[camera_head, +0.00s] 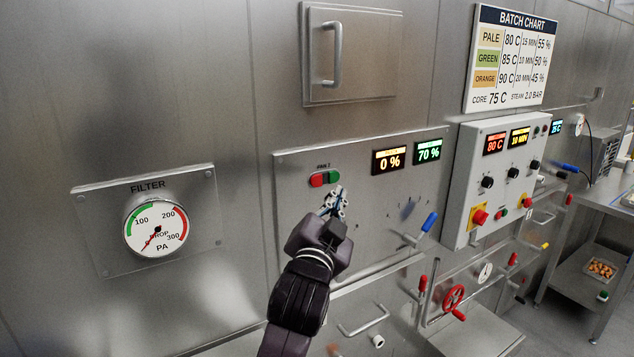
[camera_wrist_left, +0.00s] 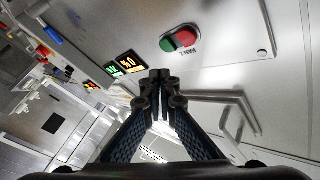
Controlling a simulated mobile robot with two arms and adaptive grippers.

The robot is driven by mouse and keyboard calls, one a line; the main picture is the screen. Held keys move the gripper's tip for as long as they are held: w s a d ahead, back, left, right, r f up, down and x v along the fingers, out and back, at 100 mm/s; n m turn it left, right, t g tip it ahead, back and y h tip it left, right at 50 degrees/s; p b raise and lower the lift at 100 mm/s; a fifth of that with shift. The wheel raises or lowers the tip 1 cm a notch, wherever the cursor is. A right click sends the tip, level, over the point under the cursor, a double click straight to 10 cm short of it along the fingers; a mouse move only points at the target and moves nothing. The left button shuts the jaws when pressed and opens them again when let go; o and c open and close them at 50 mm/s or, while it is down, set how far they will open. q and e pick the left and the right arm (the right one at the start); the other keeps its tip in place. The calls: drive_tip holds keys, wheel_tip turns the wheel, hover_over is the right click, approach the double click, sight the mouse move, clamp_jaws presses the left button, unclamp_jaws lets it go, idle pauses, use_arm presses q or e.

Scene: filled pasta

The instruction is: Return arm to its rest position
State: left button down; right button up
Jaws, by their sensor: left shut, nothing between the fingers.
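My left arm comes up from the bottom middle of the head view. Its gripper (camera_head: 334,198) is shut and empty, with its tips in front of the steel control panel (camera_head: 290,215). The tips appear just below the red and green button pair (camera_head: 324,179), apart from it as far as I can tell. In the left wrist view the gripper's fingers (camera_wrist_left: 160,80) meet at their tips, and the button pair (camera_wrist_left: 179,40) is above them. My right gripper does not show.
A control box (camera_head: 475,185) with displays and knobs is to the right. A blue-handled lever (camera_head: 429,222) and a red valve wheel (camera_head: 453,298) stick out below. A filter gauge (camera_head: 156,225) is at left. A steel table (camera_head: 606,200) stands at far right.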

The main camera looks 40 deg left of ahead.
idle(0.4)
use_arm(q)
drive_tip(key=s+d+f+g+h, duration=0.1)
drive_tip(key=s+d+f+g, duration=0.15)
drive_tip(key=f, duration=0.65)
drive_tip(key=s+d+f+g+h, duration=0.2)
drive_tip(key=s+f, duration=0.1)
drive_tip(key=f, duration=0.5)
drive_tip(key=s+d+f+g+h, duration=0.1)
drive_tip(key=s+d+f+g, duration=0.15)
drive_tip(key=f, duration=0.65)
drive_tip(key=s+d+f+n+g+h, duration=0.15)
drive_tip(key=s+d+f+g, duration=0.25)
drive_tip(key=s+f, duration=0.65)
drive_tip(key=s+d+f+m+g+h, duration=0.15)
drive_tip(key=s+d+f+g, duration=0.45)
drive_tip(key=s, duration=0.8)
wheel_tip(320, 180, down, 28)
drive_tip(key=s+a+f+t+b, duration=0.1)
drive_tip(key=s+a, duration=0.1)
drive_tip(key=s+a+f+g, duration=0.1)
drive_tip(key=s+a+f, duration=0.1)
drive_tip(key=s+f, duration=1.3)
drive_tip(key=shift+s+a+f+n+b, duration=0.3)
drive_tip(key=shift+s+f+b, duration=0.1)
drive_tip(key=shift+s, duration=0.3)
